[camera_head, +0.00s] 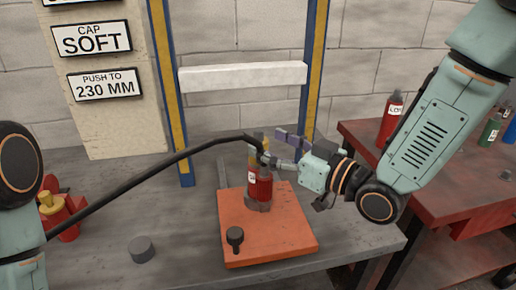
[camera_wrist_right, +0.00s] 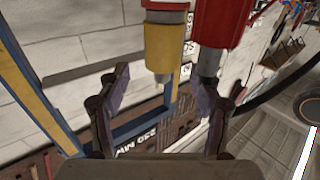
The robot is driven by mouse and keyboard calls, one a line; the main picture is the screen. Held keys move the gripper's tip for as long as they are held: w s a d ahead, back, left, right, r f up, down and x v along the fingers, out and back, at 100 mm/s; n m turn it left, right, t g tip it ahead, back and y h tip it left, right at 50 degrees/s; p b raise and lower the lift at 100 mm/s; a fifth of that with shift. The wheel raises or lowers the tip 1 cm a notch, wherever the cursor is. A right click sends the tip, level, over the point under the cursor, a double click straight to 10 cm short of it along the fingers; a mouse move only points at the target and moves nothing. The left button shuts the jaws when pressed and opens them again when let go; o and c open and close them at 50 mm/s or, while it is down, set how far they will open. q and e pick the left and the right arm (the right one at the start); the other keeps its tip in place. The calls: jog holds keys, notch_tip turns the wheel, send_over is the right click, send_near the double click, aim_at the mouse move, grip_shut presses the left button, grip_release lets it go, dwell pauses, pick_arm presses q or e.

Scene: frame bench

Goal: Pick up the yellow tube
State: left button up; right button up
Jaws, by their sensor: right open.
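The yellow tube (camera_wrist_right: 165,48) shows in the right wrist view with a grey tip and a red and silver part at its other end. It lies ahead of and between the two spread fingers of my right gripper (camera_wrist_right: 165,105), which is open and empty. In the head view my right gripper (camera_head: 277,149) comes in from the right beside a small yellow piece (camera_head: 258,135), probably the same tube, above a red bottle. Much of it is hidden by a black hose and the gripper. My left gripper is out of view.
The red bottle (camera_head: 260,187) stands on an orange board (camera_head: 280,238) with a black knob (camera_head: 235,237). A black hose (camera_head: 130,185) arches across from the left. A grey puck (camera_head: 142,249) and a red, yellow-topped object (camera_head: 60,218) are at left. A red table (camera_head: 440,190) stands at right.

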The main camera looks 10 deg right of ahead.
aim_at(266, 144)
jog(key=shift+w+a+f, duration=0.35)
jog(key=shift+w+a, duration=0.15)
jog(key=shift+a, duration=0.15)
jog(key=shift+b+x, duration=0.45)
jog(key=shift+x, duration=0.65)
jog(key=shift+d+r, duration=0.1)
jog(key=shift+r, duration=0.1)
grip_shut()
